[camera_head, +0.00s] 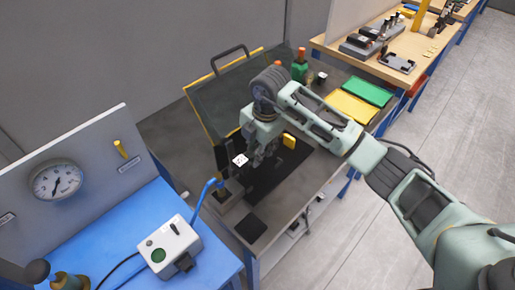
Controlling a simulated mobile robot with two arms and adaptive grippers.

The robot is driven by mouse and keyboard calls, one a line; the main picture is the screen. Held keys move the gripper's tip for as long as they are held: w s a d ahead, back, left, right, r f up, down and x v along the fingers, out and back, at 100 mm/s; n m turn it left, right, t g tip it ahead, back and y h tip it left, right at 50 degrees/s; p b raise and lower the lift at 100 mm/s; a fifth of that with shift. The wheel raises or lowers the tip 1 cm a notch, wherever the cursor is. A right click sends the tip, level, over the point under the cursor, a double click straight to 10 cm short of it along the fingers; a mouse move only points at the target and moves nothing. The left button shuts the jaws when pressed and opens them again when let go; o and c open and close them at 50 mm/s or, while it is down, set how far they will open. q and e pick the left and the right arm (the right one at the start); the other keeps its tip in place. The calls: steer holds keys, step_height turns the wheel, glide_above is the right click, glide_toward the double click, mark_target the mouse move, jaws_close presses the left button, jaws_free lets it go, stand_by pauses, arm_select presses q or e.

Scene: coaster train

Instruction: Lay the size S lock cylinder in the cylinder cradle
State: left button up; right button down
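My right arm comes in from the right and bends down over the grey worktable. My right gripper (259,157) points down above a black mat (272,183), close to a dark upright fixture with a white, dark-marked plate (240,160). The fingers are small and partly hidden by the wrist, so I cannot tell whether they are open or hold anything. A yellow block (289,141) stands just right of the gripper. I cannot make out the size S lock cylinder or the cylinder cradle for certain. My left gripper is not in view.
A tilted dark board with yellow edges (225,88) stands behind. Green (368,91) and yellow (351,107) trays lie at the right, near a green part with an orange top (300,66). A blue bench holds a white control box (170,246) at the left front.

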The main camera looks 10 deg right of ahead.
steer(key=shift+f+b, duration=0.2)
steer(key=shift+b, duration=0.15)
steer(key=shift+f, duration=0.2)
steer(key=shift+f+b, duration=1.15)
steer(key=shift+f, duration=0.2)
steer(key=shift+w+f+b, duration=0.1)
steer(key=shift+f+b, duration=0.7)
steer(key=shift+f, duration=0.3)
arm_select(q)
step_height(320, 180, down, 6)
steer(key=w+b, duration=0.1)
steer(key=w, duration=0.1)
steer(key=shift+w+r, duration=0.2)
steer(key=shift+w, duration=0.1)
arm_select(e)
steer(key=shift+f, duration=0.8)
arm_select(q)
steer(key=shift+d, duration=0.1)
